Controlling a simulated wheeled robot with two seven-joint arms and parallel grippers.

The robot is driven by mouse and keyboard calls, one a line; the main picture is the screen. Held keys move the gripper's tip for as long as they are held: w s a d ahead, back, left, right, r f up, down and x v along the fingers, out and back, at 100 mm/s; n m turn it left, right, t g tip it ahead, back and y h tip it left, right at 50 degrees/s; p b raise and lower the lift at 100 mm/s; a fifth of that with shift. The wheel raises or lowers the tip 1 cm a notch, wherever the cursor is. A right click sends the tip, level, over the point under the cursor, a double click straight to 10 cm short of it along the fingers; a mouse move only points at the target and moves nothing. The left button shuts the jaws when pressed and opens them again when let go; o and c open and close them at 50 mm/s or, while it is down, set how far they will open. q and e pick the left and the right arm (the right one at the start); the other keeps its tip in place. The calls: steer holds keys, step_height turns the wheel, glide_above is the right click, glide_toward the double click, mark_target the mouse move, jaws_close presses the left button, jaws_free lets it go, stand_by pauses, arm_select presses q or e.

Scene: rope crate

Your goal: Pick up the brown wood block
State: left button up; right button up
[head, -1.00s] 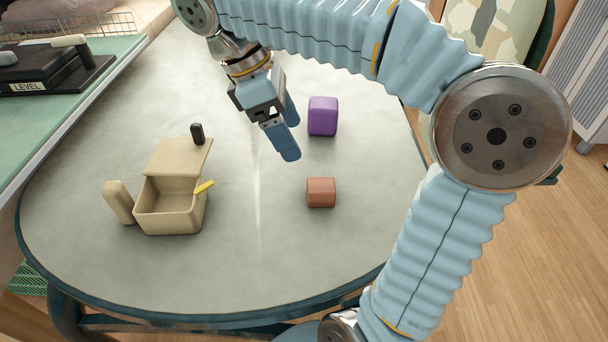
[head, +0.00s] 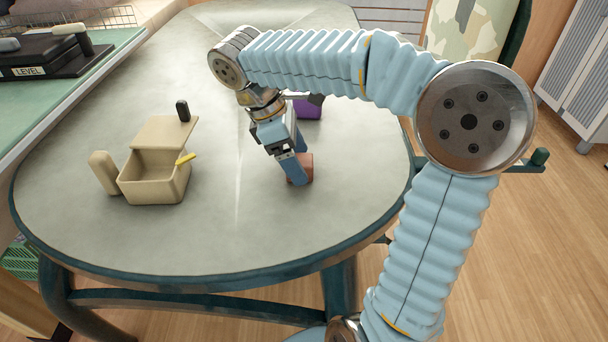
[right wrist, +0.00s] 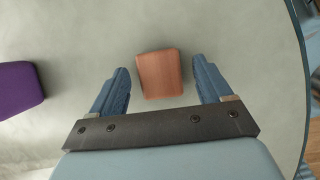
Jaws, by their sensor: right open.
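The brown wood block (head: 306,168) sits on the table in the head view, partly hidden by my right gripper (head: 297,170). In the right wrist view the block (right wrist: 160,74) shows whole, with wood grain on its face. It lies between the two blue fingers of my right gripper (right wrist: 164,85), near their tips, with a gap on each side. My right gripper is open and holds nothing. My left gripper is not in view.
A purple block (head: 308,109) stands behind my right gripper; it shows at the left of the right wrist view (right wrist: 18,88). A beige open box (head: 155,186) with a yellow piece (head: 186,158) is at left. The table (head: 230,235) is clear in front.

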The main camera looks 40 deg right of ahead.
mark_target(305, 159)
steer(key=shift+r, duration=0.15)
steer(key=c, duration=1.1)
steer(key=shift+c, duration=0.2)
steer(key=shift+r, duration=0.1)
steer(key=shift+r, duration=0.25)
step_height(305, 159, up, 2)
steer(key=shift+r+p, duration=0.15)
steer(key=shift+p, duration=0.2)
steer(key=s+a+r+p, duration=0.2)
steer(key=s+a+r, duration=0.7)
steer(key=a+r, duration=0.1)
steer(key=shift+a, duration=0.3)
